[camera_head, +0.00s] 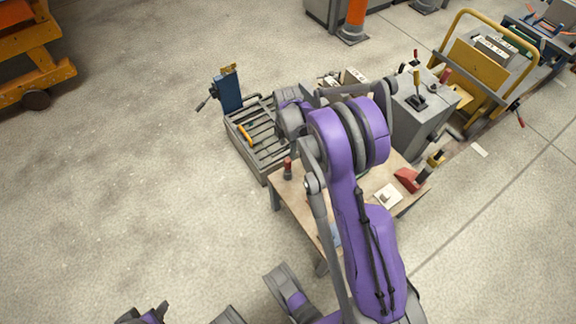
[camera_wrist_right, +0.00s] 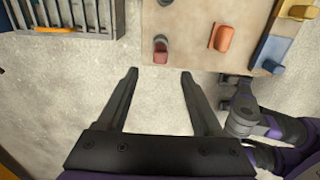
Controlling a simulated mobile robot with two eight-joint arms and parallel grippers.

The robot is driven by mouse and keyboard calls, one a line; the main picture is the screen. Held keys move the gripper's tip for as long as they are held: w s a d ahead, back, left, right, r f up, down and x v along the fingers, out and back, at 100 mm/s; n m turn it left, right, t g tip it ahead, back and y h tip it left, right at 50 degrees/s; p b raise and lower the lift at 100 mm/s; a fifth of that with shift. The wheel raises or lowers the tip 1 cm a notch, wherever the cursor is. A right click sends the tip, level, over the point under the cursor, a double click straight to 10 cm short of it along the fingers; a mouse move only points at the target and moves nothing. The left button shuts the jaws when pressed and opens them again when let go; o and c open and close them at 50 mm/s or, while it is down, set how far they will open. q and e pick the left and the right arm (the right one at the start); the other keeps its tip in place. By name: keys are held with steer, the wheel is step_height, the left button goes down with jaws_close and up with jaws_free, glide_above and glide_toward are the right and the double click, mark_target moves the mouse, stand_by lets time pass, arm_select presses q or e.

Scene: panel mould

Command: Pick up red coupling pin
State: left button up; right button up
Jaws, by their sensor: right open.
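The red coupling pin (camera_head: 287,167) stands near the left edge of the wooden table (camera_head: 290,194), with a red top and a darker part. In the right wrist view the pin (camera_wrist_right: 160,50) sits near the board's edge, just beyond and between my fingertips. My right gripper (camera_wrist_right: 159,75) is open and empty, its fingers apart and not touching the pin. In the head view my right arm hides much of the table, and its fingers are not clear. A purple and dark part of mine, perhaps the left gripper (camera_head: 145,315), is cut off at the bottom edge.
A slatted metal bench (camera_head: 246,152) with an orange-handled tool adjoins the table. In the right wrist view, an orange-red block (camera_wrist_right: 222,37) and a blue piece (camera_wrist_right: 271,52) lie right of the pin. A grey box with levers (camera_head: 420,115) stands behind.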

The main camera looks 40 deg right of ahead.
mark_target(288, 160)
step_height(288, 160, down, 10)
steer(key=b, duration=0.2)
steer(key=shift+r+b, duration=0.1)
steer(key=shift+b, duration=0.3)
jaws_close()
